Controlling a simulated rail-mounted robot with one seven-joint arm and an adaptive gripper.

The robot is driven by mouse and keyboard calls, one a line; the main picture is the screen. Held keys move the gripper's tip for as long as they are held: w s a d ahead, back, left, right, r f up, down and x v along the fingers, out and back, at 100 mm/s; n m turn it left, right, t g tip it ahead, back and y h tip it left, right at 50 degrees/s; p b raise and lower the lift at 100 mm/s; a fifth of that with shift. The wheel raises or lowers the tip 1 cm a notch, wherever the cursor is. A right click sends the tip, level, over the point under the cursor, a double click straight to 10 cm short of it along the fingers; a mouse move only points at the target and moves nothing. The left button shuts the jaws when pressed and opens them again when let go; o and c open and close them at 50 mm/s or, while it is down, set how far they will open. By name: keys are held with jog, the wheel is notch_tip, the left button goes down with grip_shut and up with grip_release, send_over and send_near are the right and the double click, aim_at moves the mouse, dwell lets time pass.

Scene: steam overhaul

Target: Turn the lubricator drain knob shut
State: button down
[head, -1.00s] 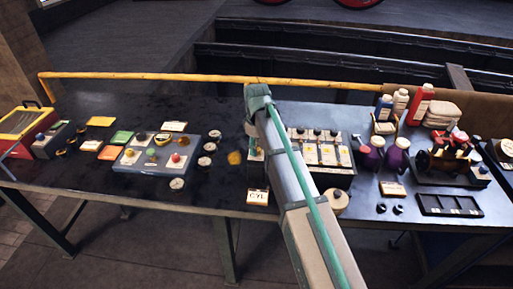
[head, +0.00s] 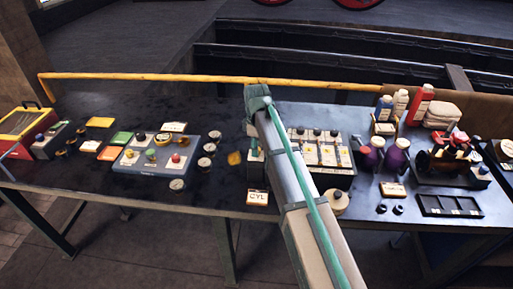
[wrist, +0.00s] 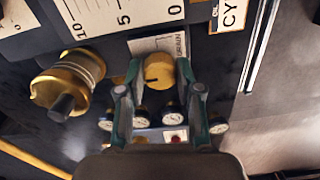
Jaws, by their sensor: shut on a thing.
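In the wrist view a round brass-coloured knob (wrist: 159,72) sits beside a white printed plate (wrist: 160,43). My gripper (wrist: 157,84) has its two green fingers on either side of this knob and is shut on it. My arm hides most of the knob's surroundings there.
A brass fitting with a black stem (wrist: 66,85) stands close left of my fingers in the wrist view. A yellow bar (head: 150,77) runs behind.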

jog(key=c, duration=0.8)
grip_release()
jog(key=shift+o, duration=0.2)
notch_tip(320, 180, up, 12)
jog(key=shift+a, duration=0.1)
